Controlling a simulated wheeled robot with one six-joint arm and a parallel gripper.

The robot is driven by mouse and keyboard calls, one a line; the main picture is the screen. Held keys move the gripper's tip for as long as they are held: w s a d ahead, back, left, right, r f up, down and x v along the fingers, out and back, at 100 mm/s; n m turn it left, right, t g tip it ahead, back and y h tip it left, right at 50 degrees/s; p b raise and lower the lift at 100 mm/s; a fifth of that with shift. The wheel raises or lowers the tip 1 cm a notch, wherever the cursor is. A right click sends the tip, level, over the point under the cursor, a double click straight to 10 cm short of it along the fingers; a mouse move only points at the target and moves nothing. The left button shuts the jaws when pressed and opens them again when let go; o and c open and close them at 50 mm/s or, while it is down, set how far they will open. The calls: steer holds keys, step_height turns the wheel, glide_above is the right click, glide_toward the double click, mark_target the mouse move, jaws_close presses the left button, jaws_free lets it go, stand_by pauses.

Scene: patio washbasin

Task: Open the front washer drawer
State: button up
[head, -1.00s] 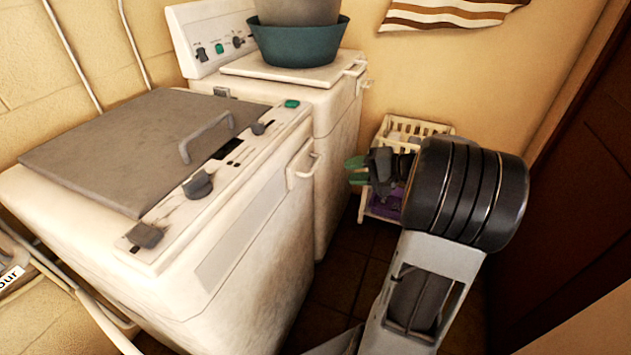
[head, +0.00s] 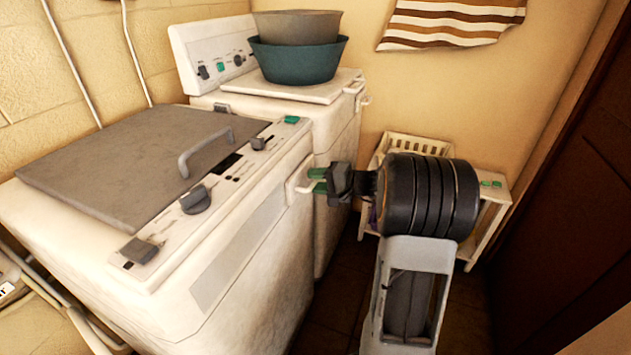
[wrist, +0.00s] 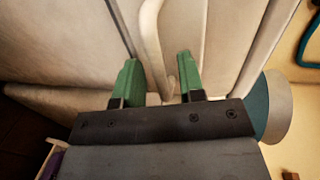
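The front washer (head: 232,252) is a worn white machine with a grey top lid and dark knobs. Its white bar handle (head: 292,186) sits at the upper right of its front face. My gripper (head: 315,181) is at this handle, its green fingers pointing left toward the washer. In the wrist view, the two green fingers (wrist: 158,70) are apart. The pale handle bar (wrist: 152,40) runs between them, nearer the left finger at its upper part, and its lower end lies in the gap. I cannot tell whether either finger touches it. The drawer front looks flush with the washer.
A second washer (head: 335,140) stands behind, with a teal basin (head: 298,62) and grey tub (head: 296,27) on its lid. A cream basket shelf (head: 490,222) stands behind my arm. A dark door (head: 570,190) is at the right. Floor shows between washers and arm.

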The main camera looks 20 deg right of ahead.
steer(key=shift+w+a, duration=0.25)
jaws_close()
stand_by(0.5)
